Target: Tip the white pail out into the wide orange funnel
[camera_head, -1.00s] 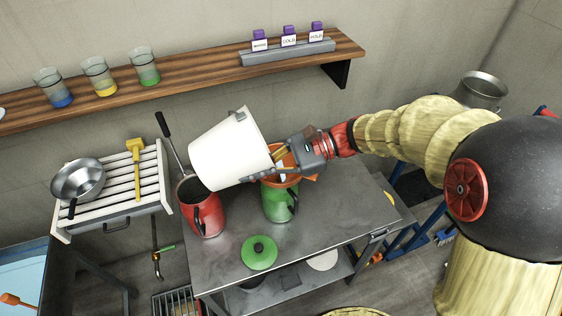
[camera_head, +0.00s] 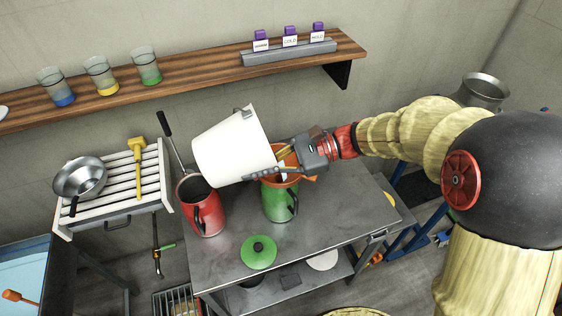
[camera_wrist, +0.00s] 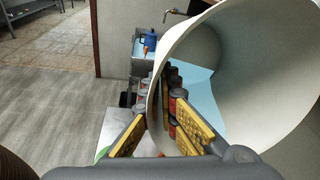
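The white pail (camera_head: 231,146) is tilted in the air above the steel table, held at its rim by my gripper (camera_head: 282,164). In the wrist view the pail (camera_wrist: 240,70) fills the right side. The gripper's yellow-padded fingers (camera_wrist: 160,132) stand either side of its rim, one partly inside. The wide orange funnel (camera_head: 297,177) sits in the mouth of the green can (camera_head: 279,202), just below my gripper and partly hidden by it and the pail. The pail's contents cannot be seen, and no pouring stream shows.
A red can (camera_head: 203,208) with a ladle in it stands left of the green can. A green lid (camera_head: 259,252) lies at the table's (camera_head: 225,267) front. A shelf (camera_head: 200,80) with several beakers runs behind. A slatted rack (camera_head: 119,181) with a pan is at left.

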